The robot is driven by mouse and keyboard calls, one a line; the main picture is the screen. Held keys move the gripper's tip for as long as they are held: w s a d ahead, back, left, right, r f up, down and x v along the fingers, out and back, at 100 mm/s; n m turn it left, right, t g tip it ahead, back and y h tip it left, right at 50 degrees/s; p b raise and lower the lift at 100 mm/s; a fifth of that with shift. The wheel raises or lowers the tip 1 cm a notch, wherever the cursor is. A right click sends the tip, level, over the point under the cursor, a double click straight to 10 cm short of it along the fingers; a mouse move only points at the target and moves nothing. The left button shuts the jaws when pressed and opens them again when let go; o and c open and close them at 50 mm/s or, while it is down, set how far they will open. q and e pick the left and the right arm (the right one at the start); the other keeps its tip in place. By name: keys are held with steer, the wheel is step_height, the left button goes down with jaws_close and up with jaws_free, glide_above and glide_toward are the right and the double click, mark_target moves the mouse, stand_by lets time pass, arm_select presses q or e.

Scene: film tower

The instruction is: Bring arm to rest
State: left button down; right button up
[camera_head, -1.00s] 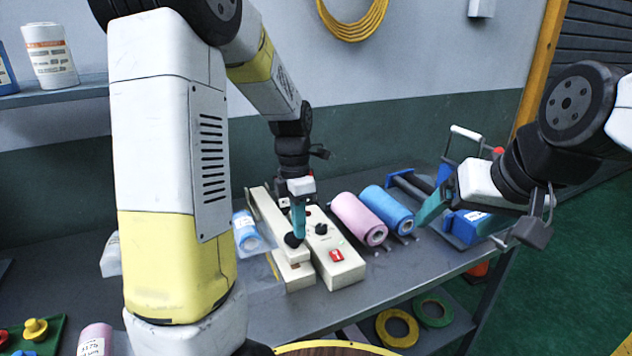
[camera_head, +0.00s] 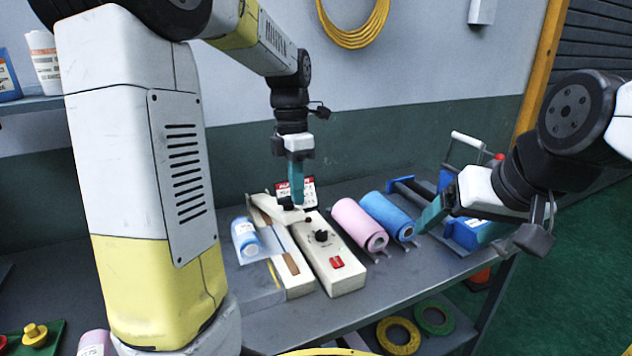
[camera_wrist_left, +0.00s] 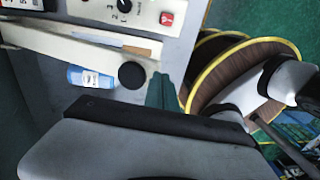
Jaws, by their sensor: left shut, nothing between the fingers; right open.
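My left gripper (camera_head: 296,190) points straight down, shut and empty, above the back of the cream sealer (camera_head: 290,278) and its lever arm. In the left wrist view its teal fingers (camera_wrist_left: 160,92) show close together, beside the black round knob (camera_wrist_left: 132,75) of the lever. The lever appears raised in the head view. My right gripper (camera_head: 432,214) is open at the right, near the blue roll and the blue-framed device; its fingers are partly seen side-on.
A cream control box (camera_head: 335,270) with a red switch stands beside the sealer. A pink roll (camera_head: 360,225), a blue roll (camera_head: 388,215) and a blue-white bottle (camera_head: 246,238) are close by. A blue dispenser (camera_head: 465,230) stands at the table's right end. The space above the table is open.

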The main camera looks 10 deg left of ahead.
arm_select(q)
steer(key=s+r+m+t, duration=0.2)
steer(key=s+m, duration=0.5)
steer(key=m, duration=0.5)
steer(key=s+r+m+t+h, duration=0.1)
steer(key=s+m+t, duration=0.4)
steer(key=m, duration=0.8)
steer(key=s+r, duration=0.1)
steer(key=s, duration=0.1)
steer(key=shift+s, duration=0.35)
steer(key=shift+w+r, duration=0.1)
stand_by(0.8)
